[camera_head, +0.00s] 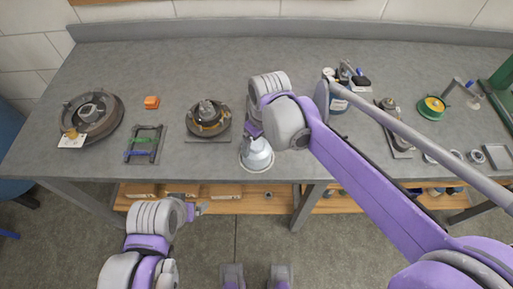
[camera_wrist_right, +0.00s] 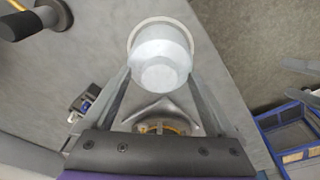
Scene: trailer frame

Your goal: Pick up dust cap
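The dust cap (camera_head: 257,156) is a silver, stepped cup with a wide rim, near the bench's front edge in the head view. In the right wrist view the dust cap (camera_wrist_right: 160,55) sits between the fingertips, its narrower end toward the gripper. My right gripper (camera_wrist_right: 160,80) has its fingers against the two sides of the cap, and looks shut on it. In the head view the right wrist partly covers the fingers. My left gripper (camera_head: 201,209) is low in front of the bench, apart from everything; its finger opening is too small to make out.
On the grey bench (camera_head: 290,50) are a brake drum (camera_head: 92,115), an orange block (camera_head: 151,102), a small rack (camera_head: 144,144) and a hub (camera_head: 208,118). A green-and-yellow reel (camera_head: 432,107) stands at right. A wooden shelf (camera_head: 225,203) runs below. The back middle is clear.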

